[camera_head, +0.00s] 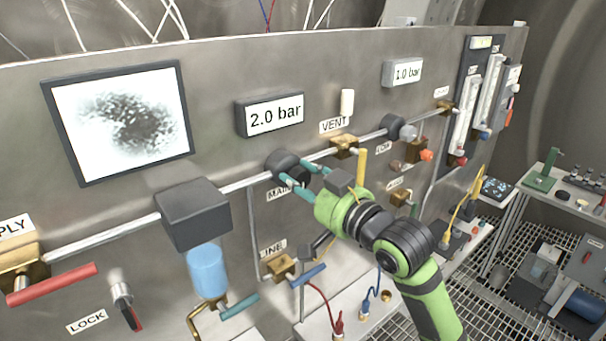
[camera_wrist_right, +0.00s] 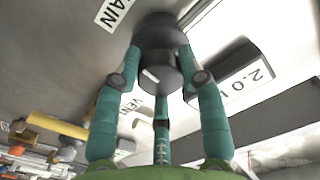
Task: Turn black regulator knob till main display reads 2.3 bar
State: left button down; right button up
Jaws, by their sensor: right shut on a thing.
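The black regulator knob (camera_head: 294,174) sticks out from the panel under the main display, by a MAIN label partly hidden behind my gripper. The main display (camera_head: 275,116) reads 2.0 bar. My right gripper (camera_head: 292,177) is shut on the knob, with teal fingers around it. In the right wrist view the knob (camera_wrist_right: 157,75) sits between the fingers of my gripper (camera_wrist_right: 160,55), and a white mark shows on its face. The main display (camera_wrist_right: 240,77) is partly seen there, with its reading cut off. My left gripper is not in view.
A second display (camera_head: 408,73) reads 1.0 bar. A grey block with a blue bowl (camera_head: 207,271) is left of the knob. A red lever (camera_head: 52,284) sits at lower left, a VENT valve (camera_head: 344,143) to the right. Benches with equipment stand at far right.

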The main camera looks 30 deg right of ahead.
jog(key=m, duration=0.4)
jog(key=shift+m, duration=0.3)
jog(key=m, duration=0.4)
jog(key=shift+m, duration=0.3)
jog(key=o, duration=1.1)
jog(key=shift+o, duration=0.2)
notch_tip(320, 180, up, 10)
jog(key=shift+w+f, duration=0.1)
jog(key=shift+f, duration=0.05)
jog(key=shift+a, duration=0.1)
